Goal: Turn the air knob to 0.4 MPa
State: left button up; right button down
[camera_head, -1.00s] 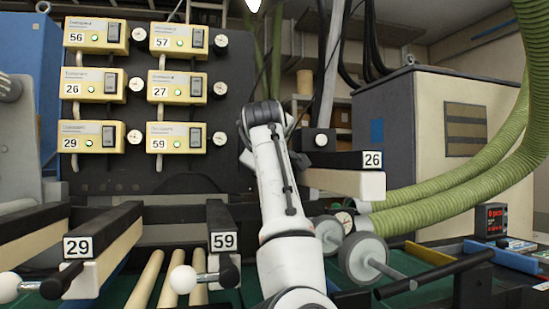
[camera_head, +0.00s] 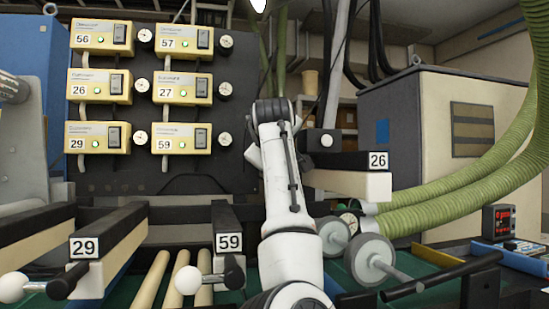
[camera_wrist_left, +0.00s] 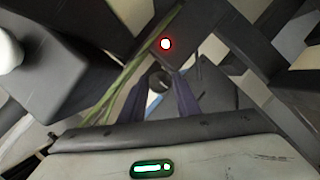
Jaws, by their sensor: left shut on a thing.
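In the left wrist view, the two dark fingers of my left gripper (camera_wrist_left: 160,100) are closed around a small round dark knob (camera_wrist_left: 159,81). I take it to be the air knob. Its scale and setting cannot be read. In the head view, my white arm stands upright in the middle, and its gripper fingers are hidden. A small round gauge (camera_head: 350,222) sits behind the grey rollers, right of the arm; its reading is too small to tell. My right gripper is in neither view.
A dark panel (camera_head: 200,105) with numbered yellow units and small dials stands behind on the left. Rails marked 29 (camera_head: 84,246) and 59 (camera_head: 229,242) lie in front. A block marked 26 (camera_head: 350,184), grey rollers (camera_head: 370,260) and green hoses (camera_head: 450,195) are at right.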

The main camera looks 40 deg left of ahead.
pick_arm(q)
jog(key=o, duration=1)
jog(key=shift+f, duration=0.1)
jog(key=shift+o, duration=0.2)
jog(key=b+v, duration=0.3)
jog(key=v, duration=0.7)
jog(key=shift+s, duration=0.15)
